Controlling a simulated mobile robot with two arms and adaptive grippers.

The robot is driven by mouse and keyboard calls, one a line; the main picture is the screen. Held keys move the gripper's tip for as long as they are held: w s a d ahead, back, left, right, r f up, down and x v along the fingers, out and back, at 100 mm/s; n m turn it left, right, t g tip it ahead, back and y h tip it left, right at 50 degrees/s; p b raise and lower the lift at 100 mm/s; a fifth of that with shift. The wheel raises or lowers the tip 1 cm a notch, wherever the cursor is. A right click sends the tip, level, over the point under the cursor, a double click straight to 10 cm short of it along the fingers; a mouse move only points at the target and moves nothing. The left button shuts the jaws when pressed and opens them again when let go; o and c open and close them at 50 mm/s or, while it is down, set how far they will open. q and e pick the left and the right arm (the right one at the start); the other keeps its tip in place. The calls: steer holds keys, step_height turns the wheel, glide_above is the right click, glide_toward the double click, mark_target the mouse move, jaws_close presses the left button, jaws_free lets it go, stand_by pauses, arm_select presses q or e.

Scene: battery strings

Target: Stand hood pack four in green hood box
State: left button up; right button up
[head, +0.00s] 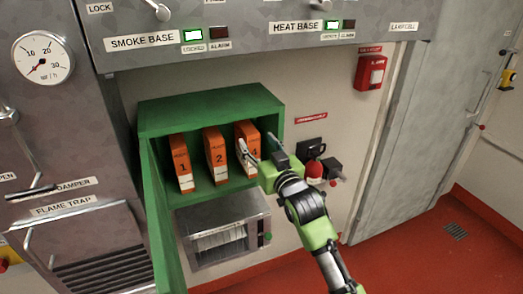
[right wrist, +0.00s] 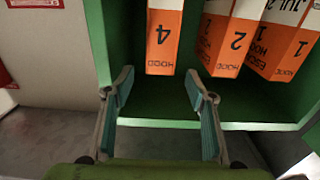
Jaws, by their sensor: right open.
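The green hood box (head: 205,108) is on the wall with its front open. Orange-and-white hood pack four (head: 249,133) stands upright in it, at the right end of a row. In the right wrist view, pack four (right wrist: 163,40) appears upside down, centred ahead of the fingers. My right gripper (head: 257,143) is open at the box's front, its fingertips (right wrist: 160,75) spread to either side of pack four's line. A gap shows between the fingers and the pack in the right wrist view. The fingers partly cover the pack in the head view. My left gripper is not in view.
Pack two (head: 216,153) and pack one (head: 181,160) stand to the left of pack four, with gaps between. The box's green door (head: 165,230) hangs open at the left. A grey vented unit (head: 222,228) is below. A red bottle-like item (head: 314,172) is to the right.

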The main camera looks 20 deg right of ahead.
steer(key=shift+s, duration=1.05)
step_height(320, 180, down, 12)
steer(key=shift+w+r+g, duration=0.15)
steer(key=shift+g, duration=0.95)
steer(key=s+f+g, duration=0.2)
steer(key=s+f, duration=0.3)
steer(key=f, duration=0.7)
steer(key=s+f+g, duration=0.3)
steer(key=s+f, duration=0.2)
steer(key=f, duration=0.7)
steer(key=s+f+g, duration=0.2)
steer(key=s+f, duration=0.3)
steer(key=f, duration=0.7)
steer(key=s+f+n+g, duration=0.1)
steer(key=s+f+g, duration=0.1)
steer(key=s+f, duration=0.7)
steer(key=s+f+g, duration=0.2)
steer(key=s+f, duration=0.4)
steer(key=s, duration=0.5)
steer(key=s+f+g, duration=0.2)
steer(key=s+f, duration=0.1)
steer(key=s, duration=0.8)
steer(key=s+f+n+g, duration=0.1)
steer(key=s+f, duration=0.3)
steer(key=s, duration=0.8)
steer(key=shift+s+d+f+g+h, duration=0.15)
steer(key=shift+d+f+g+h, duration=0.15)
steer(key=shift+g, duration=0.1)
